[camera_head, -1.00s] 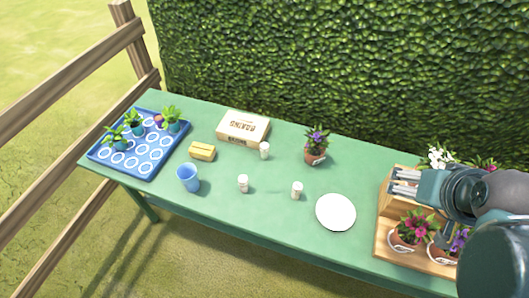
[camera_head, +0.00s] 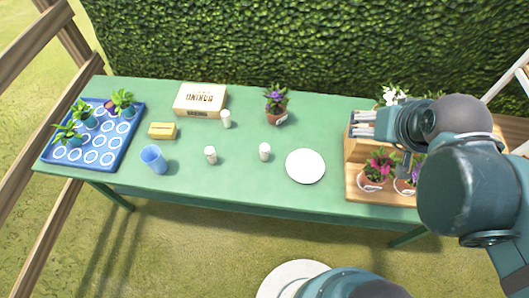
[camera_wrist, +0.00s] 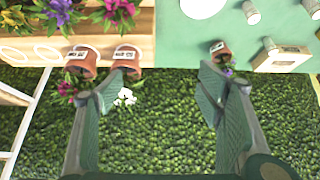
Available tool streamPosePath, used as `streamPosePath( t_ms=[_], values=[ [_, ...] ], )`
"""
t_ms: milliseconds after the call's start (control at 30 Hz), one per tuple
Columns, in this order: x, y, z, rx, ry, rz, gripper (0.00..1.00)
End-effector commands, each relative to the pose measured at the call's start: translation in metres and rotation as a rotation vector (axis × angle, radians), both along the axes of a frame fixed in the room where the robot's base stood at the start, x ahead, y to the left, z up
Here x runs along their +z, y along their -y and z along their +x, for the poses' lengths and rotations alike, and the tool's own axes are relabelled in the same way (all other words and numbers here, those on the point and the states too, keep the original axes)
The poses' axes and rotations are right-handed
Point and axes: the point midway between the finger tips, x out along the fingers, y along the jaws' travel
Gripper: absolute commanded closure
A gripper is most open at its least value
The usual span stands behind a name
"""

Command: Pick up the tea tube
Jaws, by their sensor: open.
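Three small white, light-lidded cylinders stand on the green table in the head view: one by the box (camera_head: 226,119), one in the middle (camera_head: 210,155) and one left of the plate (camera_head: 265,151). I cannot tell which is the tea tube, as the labels are too small to read. My gripper (camera_head: 365,124) is over the wooden planter at the right, well apart from the cylinders. In the wrist view my gripper (camera_wrist: 162,78) is open and empty, with hedge behind its fingers. White cylinders show at that view's top right (camera_wrist: 252,12).
A white plate (camera_head: 305,166), potted purple flower (camera_head: 277,104), cardboard box (camera_head: 200,99), yellow block (camera_head: 162,131), blue cup (camera_head: 153,159) and blue seedling tray (camera_head: 65,156) are on the table (camera_head: 235,182). The wooden planter (camera_head: 352,190) holds several flowerpots. A hedge (camera_head: 300,45) stands behind.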

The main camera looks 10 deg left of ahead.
Motion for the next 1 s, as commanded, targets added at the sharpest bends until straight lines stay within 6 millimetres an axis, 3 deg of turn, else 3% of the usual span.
streamPosePath(
  t_ms=[133,333,767,1000],
  values=[
    [0.000,0.000,0.000,0.000,0.000,0.000,0.34],
    [0.000,0.000,0.000,0.000,0.000,0.000,0.60],
    [-0.001,-0.002,0.001,0.008,-0.004,-0.004,0.60],
    [-0.005,-0.012,0.011,0.066,-0.031,-0.026,0.60]
  ],
)
